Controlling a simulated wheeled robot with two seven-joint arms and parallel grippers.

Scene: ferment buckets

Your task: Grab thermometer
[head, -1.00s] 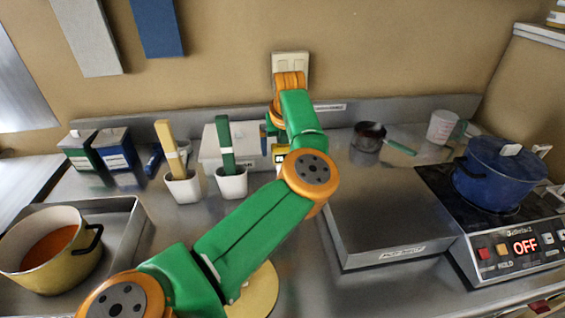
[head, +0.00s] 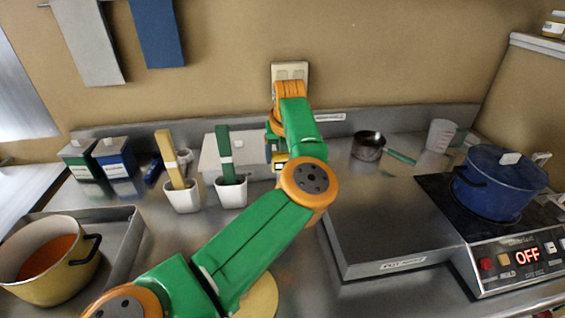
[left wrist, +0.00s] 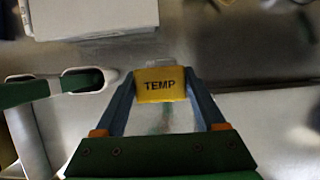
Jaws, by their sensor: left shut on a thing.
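The thermometer (left wrist: 160,84) has a yellow face marked TEMP and sits between my left gripper's two blue fingers in the left wrist view. My left gripper (left wrist: 160,92) is shut on it. In the head view a small yellow part of the thermometer (head: 281,158) shows beside my green and orange left arm, behind the elbow. My arm hides most of the gripper there. My right gripper is not in view.
Two white cups (head: 231,192) with a green and a yellow handled tool stand left of the gripper. A white box (head: 212,160) is behind them. A grey scale-like platform (head: 385,225) lies to the right, with a blue pot (head: 500,185) beyond. A yellow pot (head: 60,280) sits at left.

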